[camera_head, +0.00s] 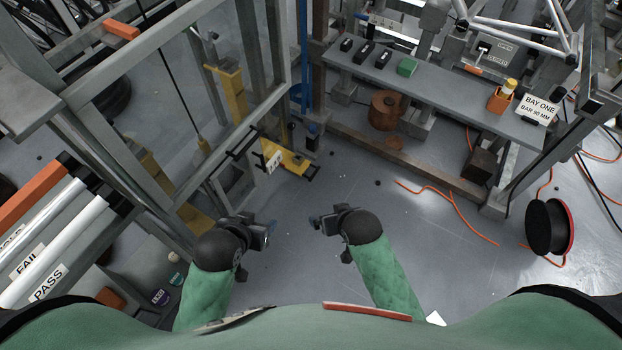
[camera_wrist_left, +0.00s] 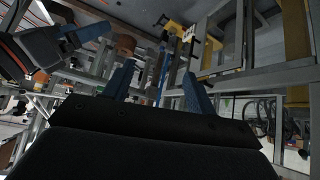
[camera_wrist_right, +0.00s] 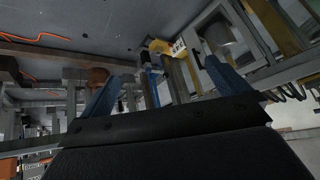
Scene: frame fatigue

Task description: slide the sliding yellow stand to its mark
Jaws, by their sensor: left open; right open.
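The yellow stand (camera_head: 290,161) is a flat yellow piece on the floor with a white label and black handle-like bars, beside the grey frame. It also shows near the top of the left wrist view (camera_wrist_left: 174,24) and of the right wrist view (camera_wrist_right: 157,47). My left gripper (camera_head: 270,231) is open and empty, nearer to me than the stand and apart from it. My right gripper (camera_head: 316,222) is open and empty to its right, also short of the stand. I cannot make out the floor mark.
A tall grey metal frame (camera_head: 245,70) stands left of the yellow stand. A grey bench (camera_head: 450,92) with small parts runs along the back right. A black cable reel (camera_head: 550,227) and orange cable (camera_head: 455,205) lie on the right floor. The floor between is mostly clear.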

